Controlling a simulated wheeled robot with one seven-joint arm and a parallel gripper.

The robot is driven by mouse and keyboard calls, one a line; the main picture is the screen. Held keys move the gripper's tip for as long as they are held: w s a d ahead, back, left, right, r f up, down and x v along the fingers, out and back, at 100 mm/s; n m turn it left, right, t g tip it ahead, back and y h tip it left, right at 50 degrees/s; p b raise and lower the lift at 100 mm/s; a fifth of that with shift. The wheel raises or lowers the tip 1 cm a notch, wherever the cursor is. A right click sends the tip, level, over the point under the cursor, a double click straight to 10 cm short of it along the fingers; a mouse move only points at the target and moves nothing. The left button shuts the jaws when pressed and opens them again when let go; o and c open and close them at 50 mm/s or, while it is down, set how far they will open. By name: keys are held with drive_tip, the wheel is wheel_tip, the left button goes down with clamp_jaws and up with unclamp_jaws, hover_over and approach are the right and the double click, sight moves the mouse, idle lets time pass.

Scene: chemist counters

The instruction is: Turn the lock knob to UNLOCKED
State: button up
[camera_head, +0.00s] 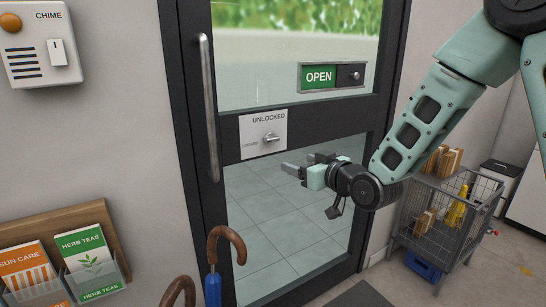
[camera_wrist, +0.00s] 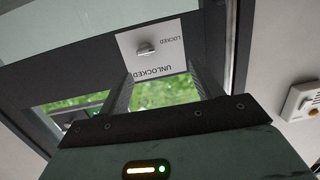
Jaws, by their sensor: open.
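The lock plate (camera_head: 250,148) is a pale square on the door's dark middle rail, with UNLOCKED at its top and LOCKED at its left. The metal lock knob (camera_head: 268,138) sits at its middle, its bar lying roughly sideways. In the wrist view, upside down, the knob (camera_wrist: 146,49) also lies roughly along the line towards LOCKED. My gripper (camera_head: 297,164) is below and right of the plate, apart from it. In the wrist view its open jaws (camera_wrist: 160,73) are empty, with the plate beyond the fingertips.
A vertical door handle (camera_head: 208,105) stands left of the plate. An OPEN sign (camera_head: 331,77) hangs above right. A chime box (camera_head: 37,45), a leaflet rack (camera_head: 98,230) and umbrella handles (camera_head: 226,238) are at the left. A wire cart (camera_head: 440,222) stands right, behind my arm.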

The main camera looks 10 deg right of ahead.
drive_tip(key=w+d+t, duration=0.2)
drive_tip(key=d, duration=0.1)
drive_tip(key=p, duration=0.2)
approach(274, 140)
drive_tip(key=shift+m+h, duration=0.3)
drive_tip(key=shift+m, duration=0.1)
drive_tip(key=x, duration=0.9)
drive_tip(key=shift+w+a+r, duration=0.15)
drive_tip(key=shift+w+a, duration=0.05)
drive_tip(key=c, duration=1)
